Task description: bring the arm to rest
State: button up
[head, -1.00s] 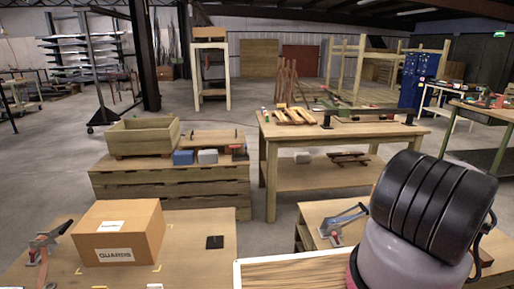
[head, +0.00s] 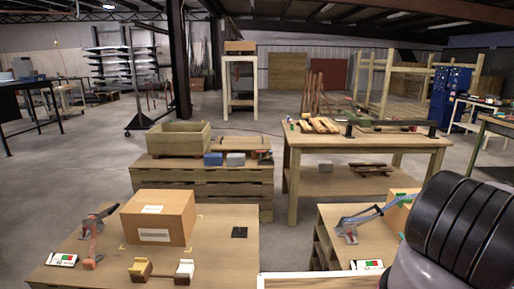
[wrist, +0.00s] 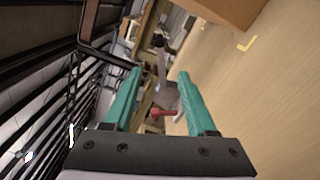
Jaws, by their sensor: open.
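My gripper (wrist: 160,75) shows in the wrist view with its two teal fingers spread apart. Nothing is held between them. Beyond the fingers a grey toggle clamp (wrist: 165,92) with a red part is in view, apart from them as far as I can tell. In the head view my dark ribbed arm link fills the lower right corner, and the gripper itself is out of that picture.
A wooden-edged tray (head: 310,282) and right bench (head: 345,255) lie close to my arm.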

jog(key=w+a+r+n+g+y, duration=0.1)
jog(key=w+a+r+n+y, duration=0.25)
jog(key=r, duration=0.35)
jog(key=w+a+r+n+g+y, duration=0.1)
jog(key=w+a+r+n+y, duration=0.15)
jog(key=r+n, duration=0.35)
jog(key=w+a+r+n+g+y, duration=0.1)
jog(key=w+a+r+n+y, duration=0.2)
jog(key=r, duration=0.5)
jog(key=s+a+r+n+g+y, duration=0.1)
jog(key=a+r+n+g, duration=0.3)
jog(key=a+r+n, duration=0.55)
jog(key=s+a+r+n+g+y, duration=0.15)
jog(key=a+r+n+g, duration=0.35)
jog(key=r, duration=0.7)
jog(key=s+a+r+n+g+h, duration=0.3)
jog(key=s+a+r+n+h, duration=0.2)
jog(key=s+a+r+n, duration=0.6)
jog(key=s+a+r+n+t+h, duration=0.1)
jog(key=s+r+n, duration=0.3)
jog(key=s, duration=0.6)
jog(key=s+a+r+n+t+h, duration=0.1)
jog(key=s+r+n+t+h, duration=0.2)
jog(key=s+r, duration=0.4)
jog(key=s+n, duration=0.1)
jog(key=s, duration=0.3)
jog(key=shift+s+a, duration=0.15)
jog(key=shift+a, duration=0.2)
